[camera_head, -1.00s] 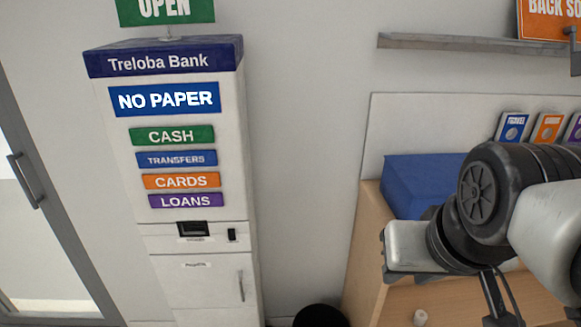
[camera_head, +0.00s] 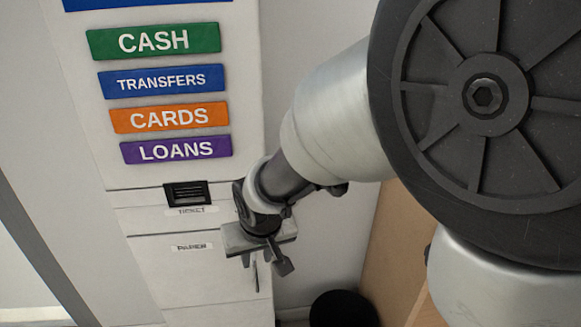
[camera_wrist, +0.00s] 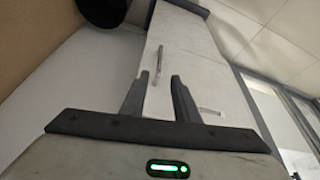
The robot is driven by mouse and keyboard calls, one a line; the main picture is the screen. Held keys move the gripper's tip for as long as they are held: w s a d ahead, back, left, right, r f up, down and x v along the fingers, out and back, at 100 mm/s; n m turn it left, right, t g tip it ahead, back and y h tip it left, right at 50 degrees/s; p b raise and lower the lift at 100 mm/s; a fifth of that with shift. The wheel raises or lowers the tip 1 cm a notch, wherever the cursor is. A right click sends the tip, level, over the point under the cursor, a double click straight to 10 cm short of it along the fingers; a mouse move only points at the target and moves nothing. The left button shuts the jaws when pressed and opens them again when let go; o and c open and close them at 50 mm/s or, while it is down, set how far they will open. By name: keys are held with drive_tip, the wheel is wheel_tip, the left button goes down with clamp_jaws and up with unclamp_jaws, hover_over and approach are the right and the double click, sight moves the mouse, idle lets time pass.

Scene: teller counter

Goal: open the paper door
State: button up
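The paper door (camera_head: 200,268) is the pale lower panel of the kiosk, with a small "PAPER" label at its top. It looks closed. Its upright bar handle (camera_head: 256,277) is near the right edge, partly hidden by my gripper. My gripper (camera_head: 264,266) is in front of the door's upper right corner, by the handle. In the wrist view my gripper (camera_wrist: 158,77) is open, and the handle (camera_wrist: 159,64) shows beyond the fingertips, roughly between them. The handle looks free of the fingers. The door (camera_wrist: 185,72) also shows there.
The kiosk's ticket slot (camera_head: 187,193) is above the door, below the colored signs. A black round bin (camera_head: 343,308) stands on the floor to the right, beside a wooden counter (camera_head: 395,250). My arm covers much of the right side.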

sight(256, 273)
drive_tip(key=b+x, duration=0.3)
drive_tip(key=x, duration=1.1)
drive_tip(key=shift+f+b, duration=0.1)
drive_tip(key=shift+b, duration=0.3)
drive_tip(key=shift+d, duration=0.1)
clamp_jaws()
